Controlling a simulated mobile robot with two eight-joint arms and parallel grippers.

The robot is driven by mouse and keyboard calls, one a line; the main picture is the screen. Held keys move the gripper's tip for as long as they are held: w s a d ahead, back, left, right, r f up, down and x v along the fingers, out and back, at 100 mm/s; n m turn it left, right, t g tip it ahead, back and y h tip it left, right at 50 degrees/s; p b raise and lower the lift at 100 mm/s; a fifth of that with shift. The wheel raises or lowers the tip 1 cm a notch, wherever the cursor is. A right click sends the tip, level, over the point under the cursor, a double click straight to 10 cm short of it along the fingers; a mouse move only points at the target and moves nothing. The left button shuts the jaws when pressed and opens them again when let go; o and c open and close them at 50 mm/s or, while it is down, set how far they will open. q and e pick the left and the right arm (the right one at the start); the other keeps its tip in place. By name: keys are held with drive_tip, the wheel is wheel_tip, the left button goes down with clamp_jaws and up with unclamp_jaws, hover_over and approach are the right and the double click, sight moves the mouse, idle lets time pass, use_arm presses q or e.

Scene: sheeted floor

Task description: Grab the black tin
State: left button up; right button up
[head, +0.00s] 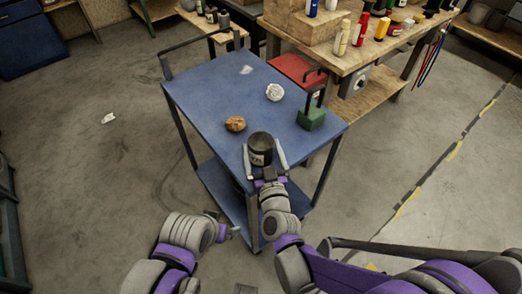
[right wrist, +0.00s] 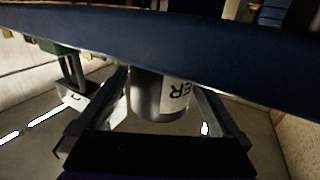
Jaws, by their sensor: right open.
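The black tin (head: 260,143) stands upright at the near edge of the blue cart top (head: 195,95), with a pale label on its lower side. My right gripper (head: 262,152) is open, with one finger on each side of the tin.
A wooden workbench (head: 375,48) with bottles stands behind right. The floor at left is mostly clear.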

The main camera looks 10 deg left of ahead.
sight(259, 139)
drive_tip(key=x, duration=0.4)
drive_tip(key=shift+a, duration=0.1)
drive_tip(key=c, duration=1.2)
